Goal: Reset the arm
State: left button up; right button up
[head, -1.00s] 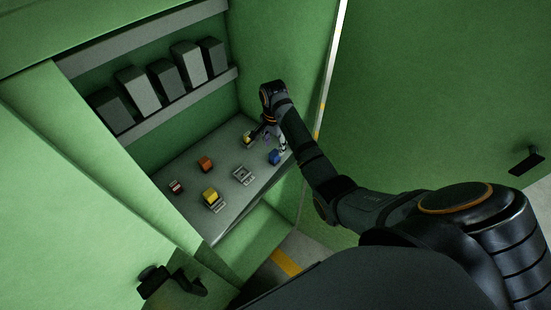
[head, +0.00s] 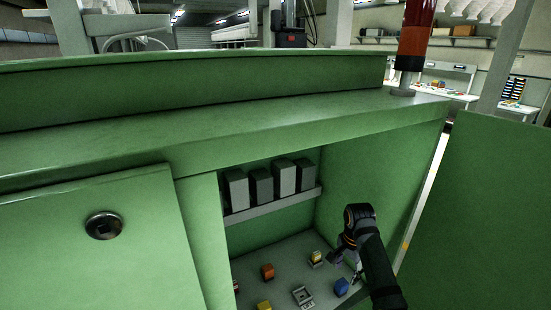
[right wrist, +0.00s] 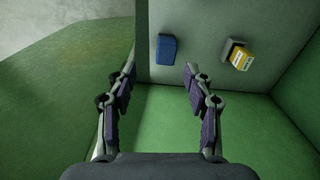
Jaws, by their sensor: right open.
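My right arm (head: 378,268) reaches into the open green cabinet from the lower right. My right gripper (head: 345,262) is over the right part of the cabinet's shelf board. In the right wrist view the right gripper (right wrist: 158,80) is open, with nothing between its fingers. A blue block (head: 341,287) lies near the gripper; it also shows ahead of the fingers in the right wrist view (right wrist: 166,48). A yellow block (head: 316,257) sits in a grey holder, and it shows at the upper right of the right wrist view (right wrist: 241,59). My left gripper is not in view.
An orange block (head: 267,271), another yellow block (head: 264,305) and an empty grey holder (head: 302,296) are on the board. Several grey boxes (head: 261,187) stand on the ledge behind. The cabinet's side wall (head: 375,155) and open door (head: 490,215) flank my arm.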

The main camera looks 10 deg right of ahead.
jog(key=s+f+n, duration=0.4)
jog(key=s+f, duration=0.2)
jog(key=s, duration=0.2)
jog(key=s+a+r+n+t, duration=0.2)
jog(key=s+n, duration=0.3)
jog(key=s, duration=0.3)
jog(key=s+a+r+n+t, duration=0.15)
jog(key=s+n, duration=0.25)
jog(key=s, duration=0.5)
notch_tip(320, 180, down, 35)
jog(key=s+d+g+b, duration=0.2)
jog(key=s+d+b, duration=0.1)
jog(key=b, duration=0.5)
jog(key=s+f+b, duration=0.5)
jog(key=s+f, duration=1.3)
jog(key=f, duration=0.3)
jog(key=shift+d+g+h, duration=0.3)
jog(key=shift+d+g, duration=0.05)
jog(key=shift+d, duration=0.05)
